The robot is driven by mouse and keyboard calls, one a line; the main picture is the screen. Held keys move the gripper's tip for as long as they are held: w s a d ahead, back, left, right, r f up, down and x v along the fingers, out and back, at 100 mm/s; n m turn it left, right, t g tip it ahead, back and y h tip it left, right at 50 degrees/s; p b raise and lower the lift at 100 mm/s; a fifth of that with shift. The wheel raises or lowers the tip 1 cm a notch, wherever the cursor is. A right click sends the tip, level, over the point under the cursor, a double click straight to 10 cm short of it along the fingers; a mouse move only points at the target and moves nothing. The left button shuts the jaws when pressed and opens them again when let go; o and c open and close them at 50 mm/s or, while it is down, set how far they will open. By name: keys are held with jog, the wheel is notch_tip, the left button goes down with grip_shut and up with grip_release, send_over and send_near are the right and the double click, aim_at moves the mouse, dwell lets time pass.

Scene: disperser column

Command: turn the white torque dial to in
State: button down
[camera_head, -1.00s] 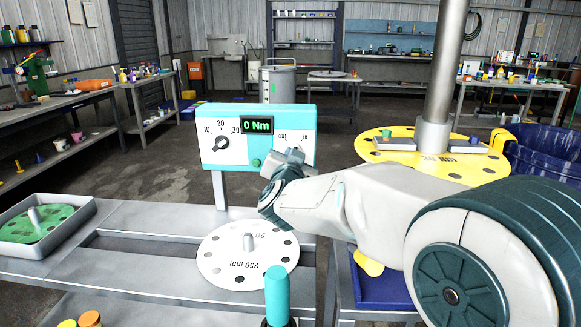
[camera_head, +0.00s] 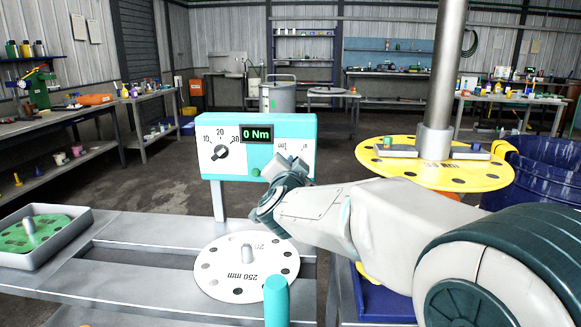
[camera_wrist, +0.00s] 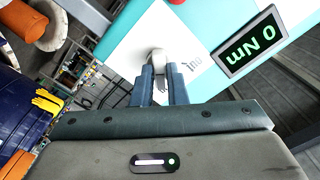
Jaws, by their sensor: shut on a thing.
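The white torque dial (camera_wrist: 157,58) shows in the wrist view as a pale knob on the white face of a teal-edged panel (camera_wrist: 125,60). My gripper (camera_wrist: 163,75) is shut on it, one finger on each side. Short black lettering stands on the panel face right beside the dial; part of it is covered. In the head view my gripper (camera_head: 274,168) is at the lower right of the panel (camera_head: 210,170) and hides the dial, so its pointing direction is not clear. The green display (camera_head: 257,134) reads 0 Nm.
A black dial (camera_head: 221,152) with a 10-20-30 scale and a green button (camera_head: 255,171) are left of my gripper. A white 250 mm disc (camera_head: 225,275) and teal post (camera_head: 277,300) stand below. A yellow disc (camera_head: 390,170) is at the right.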

jog(key=c, duration=1.4)
grip_release()
jog(key=shift+c, duration=0.2)
jog(key=shift+s, duration=0.1)
jog(key=s+p, duration=0.1)
jog(key=s, duration=1.2)
jog(key=shift+s+a, duration=0.25)
jog(key=shift+s, duration=0.1)
